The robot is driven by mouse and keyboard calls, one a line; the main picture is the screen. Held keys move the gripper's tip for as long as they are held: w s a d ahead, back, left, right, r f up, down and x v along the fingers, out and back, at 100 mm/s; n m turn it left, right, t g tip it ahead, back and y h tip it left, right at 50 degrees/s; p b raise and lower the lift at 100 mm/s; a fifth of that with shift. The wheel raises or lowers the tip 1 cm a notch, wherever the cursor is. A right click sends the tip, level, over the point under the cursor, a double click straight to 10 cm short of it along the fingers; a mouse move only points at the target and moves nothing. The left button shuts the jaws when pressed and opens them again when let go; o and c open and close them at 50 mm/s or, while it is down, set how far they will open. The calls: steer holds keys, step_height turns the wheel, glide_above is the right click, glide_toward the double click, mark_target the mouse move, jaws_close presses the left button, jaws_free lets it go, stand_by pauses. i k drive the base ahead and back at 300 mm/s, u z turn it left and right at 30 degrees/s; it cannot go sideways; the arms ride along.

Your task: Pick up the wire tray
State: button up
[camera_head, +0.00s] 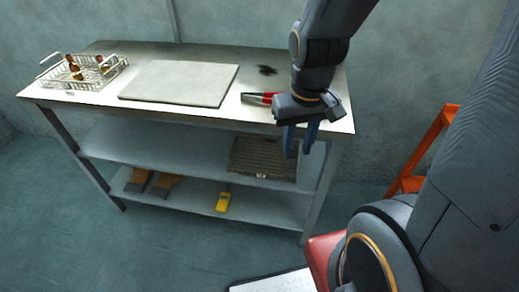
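The wire tray (95,86) is a pale wire basket with raised end handles, on the far left of the table top. It holds a few small brown bottles (75,68). My gripper (299,150) hangs in front of the table's right end, far to the right of the tray. Its two blue fingers point down with a gap between them and nothing in it.
On the table (60,93) lie a flat grey board (180,83), right of the tray, and a red-handled tool (257,97) near my gripper. Shelves below hold a dark ribbed panel (264,160), a yellow object (223,202) and brown gloves (165,184). An orange frame (424,150) stands right.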

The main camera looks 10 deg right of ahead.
mark_target(258, 174)
steer(key=i, duration=0.25)
steer(key=k, duration=0.5)
steer(key=z, duration=3.45)
steer(key=k, duration=2.7)
steer(key=u, duration=1.45)
